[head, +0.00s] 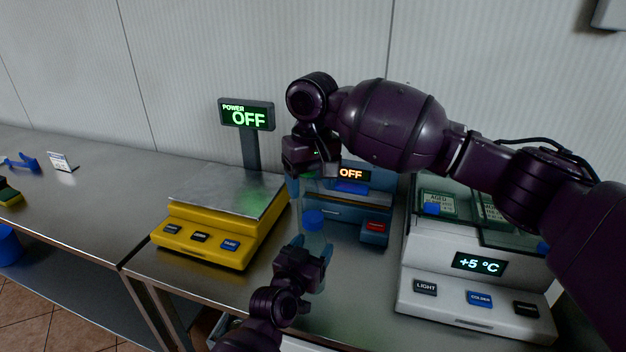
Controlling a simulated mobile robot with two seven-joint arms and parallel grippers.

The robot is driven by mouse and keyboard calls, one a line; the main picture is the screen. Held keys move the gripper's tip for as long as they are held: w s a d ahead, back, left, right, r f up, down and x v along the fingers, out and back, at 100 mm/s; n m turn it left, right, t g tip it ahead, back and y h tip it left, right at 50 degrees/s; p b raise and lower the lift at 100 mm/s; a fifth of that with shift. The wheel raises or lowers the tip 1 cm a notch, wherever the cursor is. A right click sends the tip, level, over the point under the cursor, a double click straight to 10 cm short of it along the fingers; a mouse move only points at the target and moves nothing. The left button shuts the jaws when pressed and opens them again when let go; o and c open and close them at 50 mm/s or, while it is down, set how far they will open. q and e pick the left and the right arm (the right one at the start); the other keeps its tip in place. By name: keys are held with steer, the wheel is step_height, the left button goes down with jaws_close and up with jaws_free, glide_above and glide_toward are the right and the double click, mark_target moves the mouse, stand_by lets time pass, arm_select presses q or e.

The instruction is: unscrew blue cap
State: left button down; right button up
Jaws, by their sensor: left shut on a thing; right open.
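The blue cap (313,219) sits on top of a small see-through container (314,240), which stands roughly upright near the middle of the head view. My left gripper (314,250) comes from below and is shut on the container, under the cap. My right gripper (312,188) hangs above the cap with its fingers pointing down. It is open and empty, and it looks apart from the cap. The container's lower part is hidden by my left gripper.
A yellow scale (205,235) with an "OFF" display (247,115) stands left. A blue-grey machine (345,215) with a red button is just behind. A white cooled case (470,290) reading +5 °C stands right. The steel counter (90,200) is mostly clear at left.

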mark_target(313, 216)
steer(key=m, duration=1.1)
steer(key=shift+w+d+r+m, duration=0.1)
steer(key=shift+m, duration=0.2)
steer(key=m, duration=0.5)
steer(key=shift+m, duration=0.3)
steer(key=m, duration=0.4)
steer(key=shift+d+m, duration=0.1)
steer(key=shift+m, duration=0.3)
steer(key=shift+f, duration=4)
steer(key=c, duration=1)
